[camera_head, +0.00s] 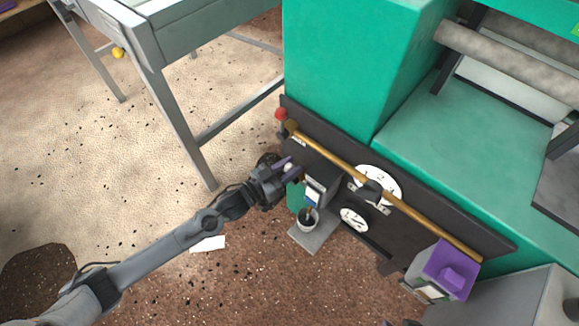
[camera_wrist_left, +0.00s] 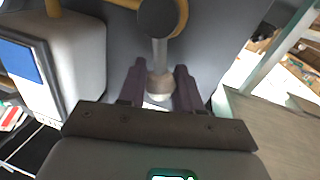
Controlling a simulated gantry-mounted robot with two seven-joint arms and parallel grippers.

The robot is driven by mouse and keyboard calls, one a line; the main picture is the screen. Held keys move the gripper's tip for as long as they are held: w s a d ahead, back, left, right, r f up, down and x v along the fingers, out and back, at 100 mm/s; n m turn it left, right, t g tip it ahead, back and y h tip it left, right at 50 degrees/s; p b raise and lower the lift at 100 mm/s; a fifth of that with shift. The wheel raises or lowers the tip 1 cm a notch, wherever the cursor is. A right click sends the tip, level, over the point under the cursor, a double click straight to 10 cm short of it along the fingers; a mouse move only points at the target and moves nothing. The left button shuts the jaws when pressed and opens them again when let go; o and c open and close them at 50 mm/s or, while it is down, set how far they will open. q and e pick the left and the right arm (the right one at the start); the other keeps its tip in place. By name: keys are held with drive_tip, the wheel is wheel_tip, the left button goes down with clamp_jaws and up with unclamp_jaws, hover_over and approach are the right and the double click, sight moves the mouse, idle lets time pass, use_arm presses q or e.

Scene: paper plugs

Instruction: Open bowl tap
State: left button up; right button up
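The tap shows in the left wrist view as a dark round hub with a thin grey lever (camera_wrist_left: 160,52) ending in a pale rounded knob (camera_wrist_left: 159,86). My left gripper (camera_wrist_left: 160,84) has its two purple fingers on either side of this knob. They are apart, with the knob nearly filling the gap; I cannot tell whether they press on it. In the head view my left gripper (camera_head: 289,167) is at the left end of the dark panel. A small dark bowl (camera_head: 307,222) stands below and right of it on a grey shelf. My right gripper is not clearly visible.
The dark panel (camera_head: 405,222) carries a brass rail (camera_head: 345,166), a large white dial (camera_head: 378,178) and a smaller one (camera_head: 354,219). A box with a blue-and-white display (camera_head: 314,193) sits close right of my left gripper. A purple block (camera_head: 450,268) is at the rail's right end.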

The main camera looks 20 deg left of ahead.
use_arm(q)
clamp_jaws()
drive_tip(key=n+p, duration=0.1)
drive_tip(key=a+n+p, duration=0.1)
drive_tip(key=shift+w+a+f+n+t+p, duration=0.1)
drive_tip(key=shift+w+n+t+p, duration=0.1)
drive_tip(key=shift+n+t+p, duration=0.15)
drive_tip(key=shift+w+a+f+n+p, duration=0.15)
drive_tip(key=shift+a+f+n+p, duration=0.15)
drive_tip(key=shift+n+p, duration=0.45)
drive_tip(key=shift+w+a+f+n+t+y+p, duration=0.15)
drive_tip(key=shift+a+f+n+t+y+p, duration=0.45)
drive_tip(key=shift+n, duration=1.45)
drive_tip(key=shift+w+a+f+n+t+h, duration=0.2)
drive_tip(key=shift+f+n, duration=0.85)
drive_tip(key=shift+n, duration=0.95)
drive_tip(key=shift+w+a+f+n+t+y+p, duration=0.1)
drive_tip(key=shift+a+f+n+t+y+p, duration=0.5)
drive_tip(key=shift+n, duration=1.45)
drive_tip(key=shift+s+d+f+h+b, duration=0.1)
drive_tip(key=shift+d+f+h+b, duration=0.15)
drive_tip(key=shift+h+b, duration=0.05)
